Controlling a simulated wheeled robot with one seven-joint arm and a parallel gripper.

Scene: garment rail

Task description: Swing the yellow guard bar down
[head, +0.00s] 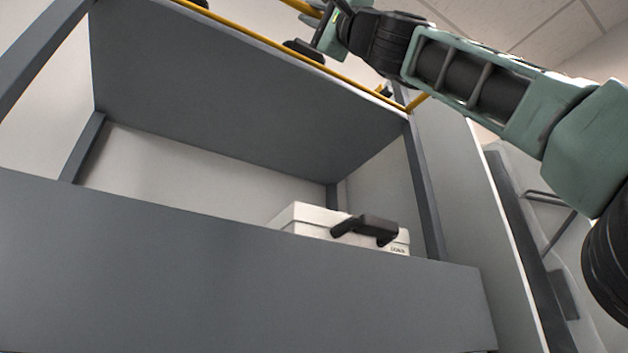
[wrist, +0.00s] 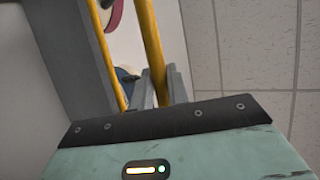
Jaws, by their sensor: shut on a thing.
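The yellow guard bar (wrist: 149,35) runs down between my gripper's fingers in the wrist view. My gripper (wrist: 160,88) is shut on it. In the head view my gripper (head: 325,22) is at the top edge, above the upper shelf's front, with a short piece of the held bar (head: 301,6) beside it. The rest of that bar is out of frame or hidden by my arm. A second, thinner yellow bar (head: 290,56) runs along the upper shelf's front edge; a yellow bar also shows at left in the wrist view (wrist: 106,55).
The grey upper shelf (head: 240,95) is held by grey posts (head: 425,190). Dark items (head: 303,50) show at its front edge. A white case with a black handle (head: 310,218) sits behind the lower grey panel (head: 220,275). A light side panel (head: 475,220) stands at right.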

